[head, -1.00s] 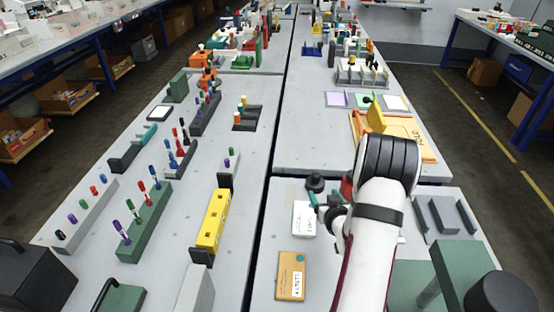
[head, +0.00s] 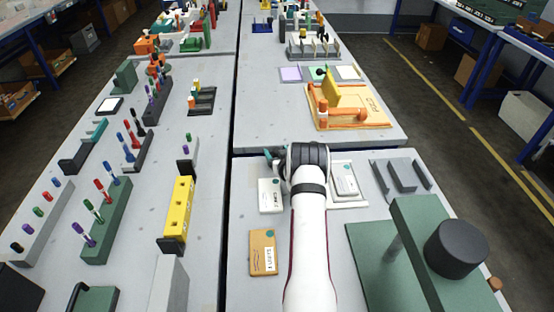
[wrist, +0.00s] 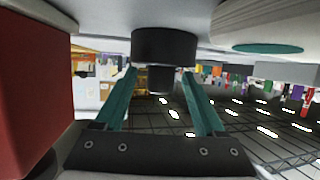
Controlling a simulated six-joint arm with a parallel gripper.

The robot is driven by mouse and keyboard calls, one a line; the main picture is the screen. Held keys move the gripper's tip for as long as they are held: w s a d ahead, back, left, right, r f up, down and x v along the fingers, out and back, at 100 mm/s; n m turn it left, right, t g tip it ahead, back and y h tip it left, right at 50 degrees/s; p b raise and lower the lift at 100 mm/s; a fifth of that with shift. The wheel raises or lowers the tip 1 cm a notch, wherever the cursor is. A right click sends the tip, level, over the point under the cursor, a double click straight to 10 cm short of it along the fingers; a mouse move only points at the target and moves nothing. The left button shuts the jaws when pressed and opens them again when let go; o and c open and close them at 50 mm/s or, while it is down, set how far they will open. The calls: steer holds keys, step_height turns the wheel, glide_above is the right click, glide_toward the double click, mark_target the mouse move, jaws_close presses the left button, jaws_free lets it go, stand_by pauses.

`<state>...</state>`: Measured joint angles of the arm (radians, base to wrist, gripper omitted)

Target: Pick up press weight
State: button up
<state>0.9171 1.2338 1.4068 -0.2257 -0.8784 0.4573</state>
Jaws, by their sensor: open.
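The press weight (wrist: 165,48) is a black disc with a narrower black knob (wrist: 160,79). In the wrist view, which looks upside down, it stands on the grey table top. My gripper (wrist: 158,76) is open, with its two teal fingers apart on either side of the knob. A gap shows on the knob's left and right, and I see no clear contact. In the head view my gripper (head: 274,155) is at the back edge of the near right table, mostly covered by my arm. The weight is hidden there.
A red block (wrist: 35,85) stands close at the left in the wrist view. A white box (head: 270,195) and an orange box (head: 263,252) lie left of my arm. A green press (head: 415,235) with a large black cylinder (head: 458,248) stands at right.

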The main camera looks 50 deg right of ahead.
jaws_close()
steer(key=shift+r, duration=0.15)
stand_by(1.2)
